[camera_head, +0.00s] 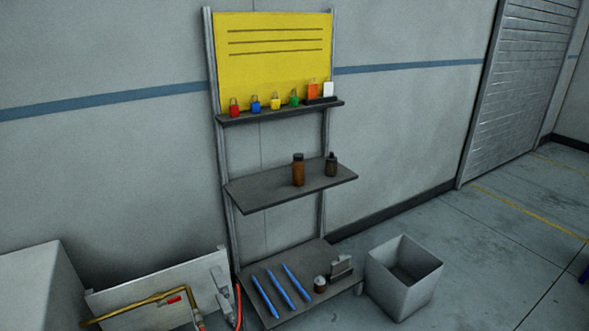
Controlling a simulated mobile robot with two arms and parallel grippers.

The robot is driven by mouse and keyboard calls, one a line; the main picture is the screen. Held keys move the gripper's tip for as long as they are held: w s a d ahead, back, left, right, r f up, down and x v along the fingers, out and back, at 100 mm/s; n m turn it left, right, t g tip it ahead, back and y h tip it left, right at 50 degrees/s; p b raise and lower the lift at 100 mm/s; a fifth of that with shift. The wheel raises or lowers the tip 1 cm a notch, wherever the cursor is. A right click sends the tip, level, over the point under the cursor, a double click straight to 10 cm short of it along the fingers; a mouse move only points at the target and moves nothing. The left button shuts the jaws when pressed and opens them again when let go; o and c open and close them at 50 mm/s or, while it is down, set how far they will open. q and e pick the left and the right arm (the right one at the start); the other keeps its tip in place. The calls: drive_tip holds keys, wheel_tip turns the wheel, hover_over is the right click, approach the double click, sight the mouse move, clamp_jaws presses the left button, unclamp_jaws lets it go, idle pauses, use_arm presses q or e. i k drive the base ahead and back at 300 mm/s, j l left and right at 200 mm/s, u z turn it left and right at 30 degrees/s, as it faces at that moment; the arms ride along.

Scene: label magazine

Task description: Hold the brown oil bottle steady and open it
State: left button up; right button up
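The brown oil bottle (298,174) stands upright on the middle shelf (257,192) of a wall rack, near the shelf's middle. A dark cap sits on its top. A smaller, darker bottle (331,167) with a narrow top stands to its right on the same shelf, apart from it. Neither of my grippers shows in the head view, and nothing is touching the brown bottle.
The upper shelf (292,111) holds several coloured padlocks under a yellow board (272,58). The bottom shelf (262,317) holds blue pens (280,293) and small items. A grey bin (413,291) stands right. A brass pipe (135,308) runs at lower left.

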sight(298, 167)
drive_tip(key=i+l+u, duration=0.1)
drive_tip(key=i, duration=0.45)
drive_tip(key=i+l+u, duration=0.1)
drive_tip(key=i+l, duration=0.15)
drive_tip(key=i, duration=0.25)
drive_tip(key=i+l, duration=0.25)
drive_tip(key=i, duration=0.3)
drive_tip(key=u, duration=0.05)
